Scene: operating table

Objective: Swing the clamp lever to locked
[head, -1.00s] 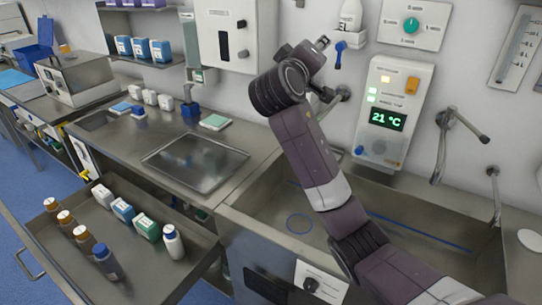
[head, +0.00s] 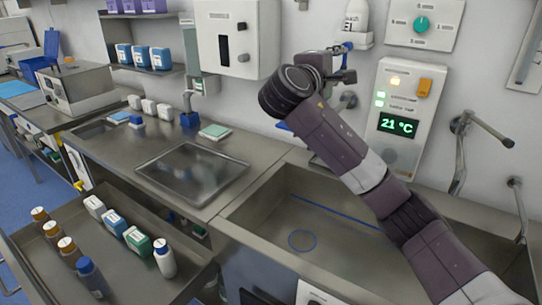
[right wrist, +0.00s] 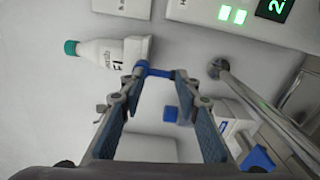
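A small blue lever (head: 347,46) sits on the wall under a white bottle holder (head: 352,37) in the head view. Part of it is hidden behind my right gripper. I cannot read a clamp or its locked mark. In the right wrist view the blue lever (right wrist: 153,71) shows as a short bar at the fingertips, between them or just beyond. My right gripper (head: 345,66) is at the wall just below the holder. Its two fingers stand apart in the right wrist view (right wrist: 155,82), with no clear grip on anything. My left gripper is out of view.
A white control panel (head: 399,110) reading 21 °C and metal taps (head: 463,150) are right of the gripper. A wall box (head: 237,38) is to the left. The sink (head: 305,207) lies below my arm. An open drawer (head: 130,262) holds several bottles and boxes.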

